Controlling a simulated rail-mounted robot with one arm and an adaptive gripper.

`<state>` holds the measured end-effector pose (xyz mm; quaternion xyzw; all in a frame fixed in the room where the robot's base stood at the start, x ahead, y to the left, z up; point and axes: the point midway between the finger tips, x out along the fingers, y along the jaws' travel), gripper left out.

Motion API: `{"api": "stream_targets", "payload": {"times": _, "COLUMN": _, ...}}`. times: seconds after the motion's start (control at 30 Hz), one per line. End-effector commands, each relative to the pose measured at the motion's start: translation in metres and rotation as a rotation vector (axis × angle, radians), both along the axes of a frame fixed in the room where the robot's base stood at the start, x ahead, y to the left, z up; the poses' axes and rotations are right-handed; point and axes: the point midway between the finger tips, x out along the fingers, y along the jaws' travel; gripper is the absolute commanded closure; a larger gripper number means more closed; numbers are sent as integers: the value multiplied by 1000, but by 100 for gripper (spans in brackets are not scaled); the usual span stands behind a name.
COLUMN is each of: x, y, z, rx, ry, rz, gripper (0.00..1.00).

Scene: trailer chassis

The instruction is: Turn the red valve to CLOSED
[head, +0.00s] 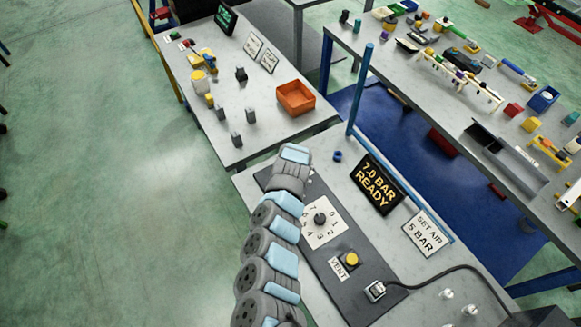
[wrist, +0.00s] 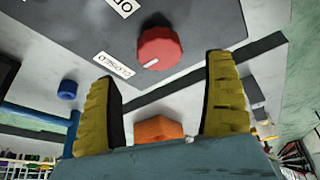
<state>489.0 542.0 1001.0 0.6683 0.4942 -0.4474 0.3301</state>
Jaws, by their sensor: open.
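The red valve (wrist: 158,47) is a round red knob with a white mark on its lower part, on a dark panel at the top middle of the wrist view. A white CLOSED label (wrist: 113,64) lies to its left, and a partly cut-off label starting "OP" (wrist: 124,6) lies above it. My gripper (wrist: 163,78) is open, with its two yellow fingers apart and nothing between the tips. The valve appears beyond the fingertips, apart from them. In the head view my arm hides the valve and the gripper.
In the head view, a numbered dial (head: 320,219), a yellow VENT button (head: 351,259) and a "7.0 BAR READY" display (head: 378,184) are on the bench near my arm. An orange bin (head: 296,98) stands on the table behind. A blue post (head: 358,85) rises at the bench edge.

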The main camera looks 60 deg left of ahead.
Motion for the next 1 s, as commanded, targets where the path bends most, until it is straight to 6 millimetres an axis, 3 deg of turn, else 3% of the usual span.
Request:
{"api": "stream_targets", "payload": {"times": 0.6, "x": -6, "y": -17, "z": 46, "rx": 1, "ry": -2, "rz": 1, "gripper": 15}}
{"api": "stream_targets", "payload": {"times": 1.0, "x": -7, "y": -21, "z": 54, "rx": 1, "ry": -1, "rz": 3, "gripper": 15}}
